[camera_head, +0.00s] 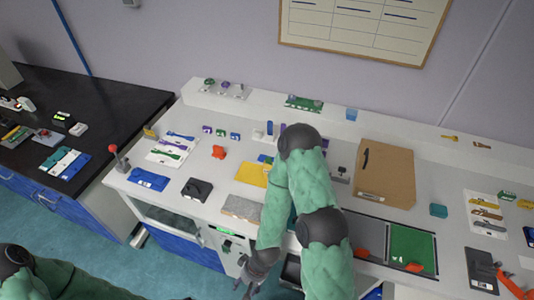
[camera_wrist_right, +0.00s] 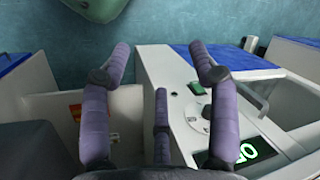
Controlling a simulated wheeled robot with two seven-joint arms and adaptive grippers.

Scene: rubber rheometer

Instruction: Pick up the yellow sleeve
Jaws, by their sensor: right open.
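A flat yellow sheet, which looks like the yellow sleeve (camera_head: 250,174), lies on the white bench left of the middle in the head view. My right arm crosses in front of its right side, so its full outline is hidden. My right gripper (camera_head: 252,284) hangs low at the bench's front, well below and apart from the sleeve. In the right wrist view the right gripper (camera_wrist_right: 160,62) has its purple fingers spread, with nothing between them. The sleeve does not show in that view. My left arm shows at the lower left of the head view, with its gripper out of frame.
A grey speckled slab (camera_head: 241,207) and a black box (camera_head: 196,190) lie near the sleeve. A brown board (camera_head: 385,172) lies on the right. In the right wrist view, the machine's dial (camera_wrist_right: 197,115) and lit green display (camera_wrist_right: 246,152) are close to the fingers.

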